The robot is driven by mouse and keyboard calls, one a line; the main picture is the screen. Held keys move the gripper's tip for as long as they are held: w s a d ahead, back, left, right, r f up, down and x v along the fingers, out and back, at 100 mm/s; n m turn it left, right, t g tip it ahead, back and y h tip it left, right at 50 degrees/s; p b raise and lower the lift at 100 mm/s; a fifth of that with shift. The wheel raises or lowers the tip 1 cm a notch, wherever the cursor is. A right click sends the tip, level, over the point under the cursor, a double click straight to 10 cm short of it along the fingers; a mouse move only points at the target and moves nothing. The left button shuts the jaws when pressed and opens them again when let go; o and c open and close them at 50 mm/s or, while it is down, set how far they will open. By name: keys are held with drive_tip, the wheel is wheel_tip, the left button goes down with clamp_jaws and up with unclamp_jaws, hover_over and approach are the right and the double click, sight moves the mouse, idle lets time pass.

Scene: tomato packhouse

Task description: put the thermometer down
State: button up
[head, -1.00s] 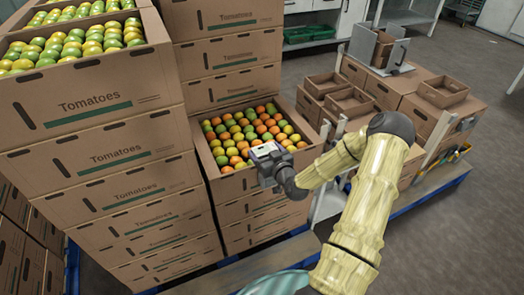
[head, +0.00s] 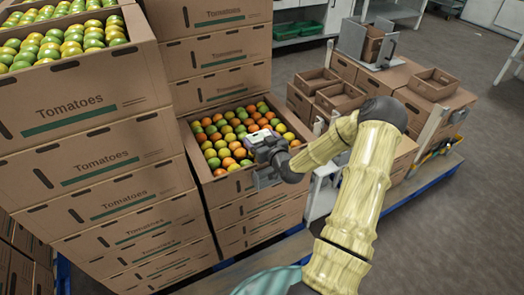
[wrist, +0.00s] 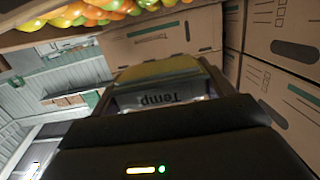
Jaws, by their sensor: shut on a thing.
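The fingertips are not clearly seen in the wrist view.
Taller stacks of tomato cartons (head: 90,115) stand left of and behind the open crate. Small empty boxes (head: 338,97) and a grey bracket-like stand (head: 368,42) sit on cartons at the right. A blue pallet (head: 425,182) lies below them. Grey floor is clear at far right.

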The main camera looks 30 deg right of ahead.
drive_tip(key=shift+d+f, duration=0.45)
drive_tip(key=shift+f, duration=0.4)
wheel_tip(320, 180, down, 3)
drive_tip(key=shift+w+f, duration=0.1)
drive_tip(key=shift+f, duration=0.1)
drive_tip(key=shift+d+f, duration=0.15)
drive_tip(key=shift+f, duration=0.2)
drive_tip(key=shift+a+f, duration=0.1)
drive_tip(key=shift+a, duration=0.25)
drive_tip(key=shift+f, duration=0.15)
drive_tip(key=o, duration=1)
drive_tip(key=shift+d, duration=0.1)
drive_tip(key=shift+r, duration=0.2)
